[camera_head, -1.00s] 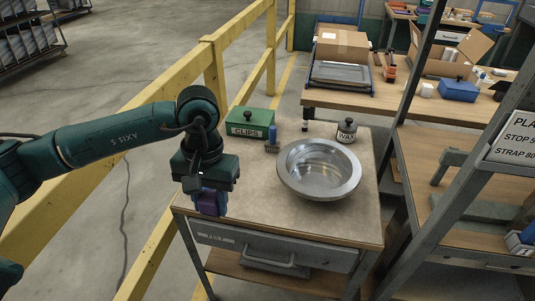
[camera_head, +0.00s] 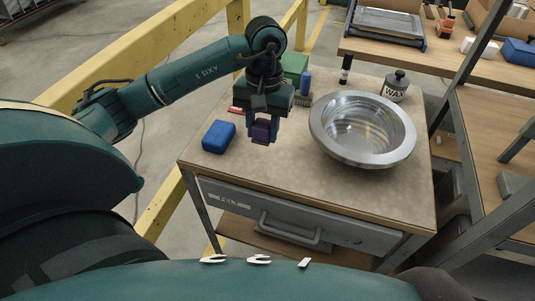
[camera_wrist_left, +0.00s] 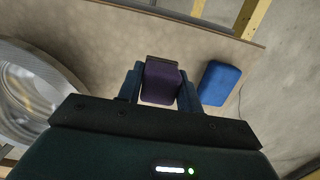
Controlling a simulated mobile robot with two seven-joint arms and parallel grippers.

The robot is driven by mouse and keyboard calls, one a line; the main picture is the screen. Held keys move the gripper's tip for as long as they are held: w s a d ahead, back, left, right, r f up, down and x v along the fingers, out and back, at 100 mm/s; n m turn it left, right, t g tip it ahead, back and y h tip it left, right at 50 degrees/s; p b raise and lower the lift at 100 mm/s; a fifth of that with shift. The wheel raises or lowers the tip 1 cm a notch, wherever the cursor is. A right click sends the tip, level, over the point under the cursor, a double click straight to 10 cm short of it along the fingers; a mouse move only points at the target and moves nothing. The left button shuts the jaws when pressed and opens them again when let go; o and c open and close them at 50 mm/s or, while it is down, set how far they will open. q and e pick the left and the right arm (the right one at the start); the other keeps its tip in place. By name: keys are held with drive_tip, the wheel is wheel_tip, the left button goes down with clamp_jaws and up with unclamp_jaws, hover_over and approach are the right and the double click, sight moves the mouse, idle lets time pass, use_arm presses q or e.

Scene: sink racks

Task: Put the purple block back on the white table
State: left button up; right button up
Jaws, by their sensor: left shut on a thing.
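The purple block (camera_head: 261,130) is held between the fingers of my left gripper (camera_head: 262,137), which is shut on it. In the left wrist view the purple block (camera_wrist_left: 161,82) sits between the two blue fingertips. The block is over the pale-topped table (camera_head: 270,172) with a grey drawer front, left of the steel bowl. I cannot tell whether its underside touches the table top. My right gripper is not in view.
A blue block (camera_head: 218,137) lies left of the gripper. A wide steel bowl (camera_head: 335,157) stands close on the right. A WAX jar (camera_head: 395,88), a blue-handled brush (camera_head: 305,84) and a partly hidden green box (camera_head: 294,66) stand behind. The table's front middle is clear.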

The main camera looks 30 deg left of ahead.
sight(264, 121)
use_arm(q)
wheel_tip(264, 121, down, 8)
drive_tip(key=shift+r, duration=0.15)
drive_tip(key=shift+s, duration=0.1)
drive_tip(key=shift+f, duration=0.2)
drive_tip(key=o, duration=1)
drive_tip(key=shift+c, duration=0.2)
drive_tip(key=shift+r, duration=0.15)
drive_tip(key=shift+r+p, duration=0.25)
drive_tip(key=shift+p, duration=0.1)
drive_tip(key=r, duration=0.4)
drive_tip(key=w+r, duration=0.1)
drive_tip(key=r, duration=0.2)
drive_tip(key=r+b, duration=0.1)
drive_tip(key=r, duration=0.3)
drive_tip(key=shift+w+a+r, duration=0.1)
drive_tip(key=shift+w+r, duration=0.05)
drive_tip(key=shift+r, duration=0.15)
